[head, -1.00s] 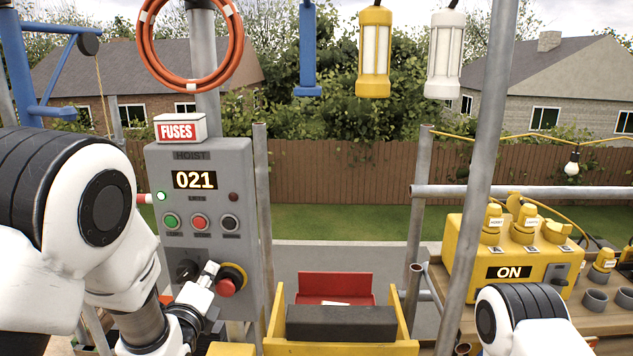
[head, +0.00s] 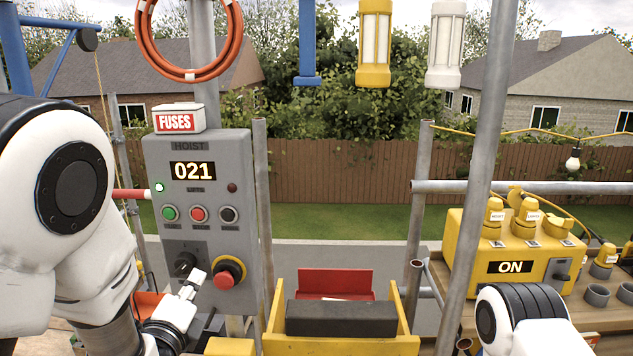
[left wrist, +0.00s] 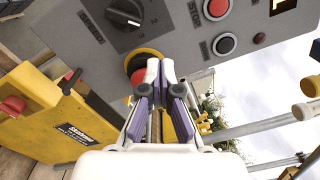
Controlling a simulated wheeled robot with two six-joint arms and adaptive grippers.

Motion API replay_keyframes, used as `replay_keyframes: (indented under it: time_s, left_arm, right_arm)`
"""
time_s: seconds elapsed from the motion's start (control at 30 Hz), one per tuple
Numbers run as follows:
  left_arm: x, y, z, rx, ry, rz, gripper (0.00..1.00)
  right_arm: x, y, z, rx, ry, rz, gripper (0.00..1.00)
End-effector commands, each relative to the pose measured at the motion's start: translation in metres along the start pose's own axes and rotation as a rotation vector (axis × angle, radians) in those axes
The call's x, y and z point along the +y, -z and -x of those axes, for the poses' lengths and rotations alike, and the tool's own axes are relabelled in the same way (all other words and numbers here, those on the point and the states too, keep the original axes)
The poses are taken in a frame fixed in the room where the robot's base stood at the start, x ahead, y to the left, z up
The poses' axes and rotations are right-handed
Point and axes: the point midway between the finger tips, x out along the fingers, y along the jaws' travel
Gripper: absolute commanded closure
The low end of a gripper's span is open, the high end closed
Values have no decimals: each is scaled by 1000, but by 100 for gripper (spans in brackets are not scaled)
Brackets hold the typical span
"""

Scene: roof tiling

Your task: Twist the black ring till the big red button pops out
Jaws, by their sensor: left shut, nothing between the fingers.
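The big red button (head: 224,280) sits low on the right of the grey hoist control box (head: 204,150). A black ring (head: 231,266) surrounds it, with a yellow plate behind. I cannot tell whether the button is in or out. My left gripper (head: 195,281) is shut and empty, just left of the button in the head view and apart from it. In the left wrist view the closed fingertips (left wrist: 160,72) are in front of the panel and partly cover the red button (left wrist: 138,77). My right gripper is out of view; only part of that arm shows.
A black rotary knob (head: 184,263) is just above my left gripper. Green, red and black push buttons sit under the lit 021 display (head: 193,171). A yellow-sided holder (head: 274,318) with a dark block stands right of the box. Upright poles flank it.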

Motion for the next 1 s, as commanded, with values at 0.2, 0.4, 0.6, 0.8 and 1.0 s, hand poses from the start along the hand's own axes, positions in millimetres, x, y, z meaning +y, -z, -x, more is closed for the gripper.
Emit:
replay_keyframes:
  time_s: [0.2,0.4,0.6,0.8,1.0]
  left_arm:
    - [5,-2,3,-10,82,423,100]
    - [50,14,9,-1,-8,475,100]
    - [51,14,-10,0,-11,474,100]
    - [54,16,-41,0,-10,472,100]
    - [54,16,-58,1,-12,472,100]
  right_arm:
    - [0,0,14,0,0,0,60]
    - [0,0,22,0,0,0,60]
    - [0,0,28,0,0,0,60]
    - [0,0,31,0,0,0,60]
    - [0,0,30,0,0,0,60]
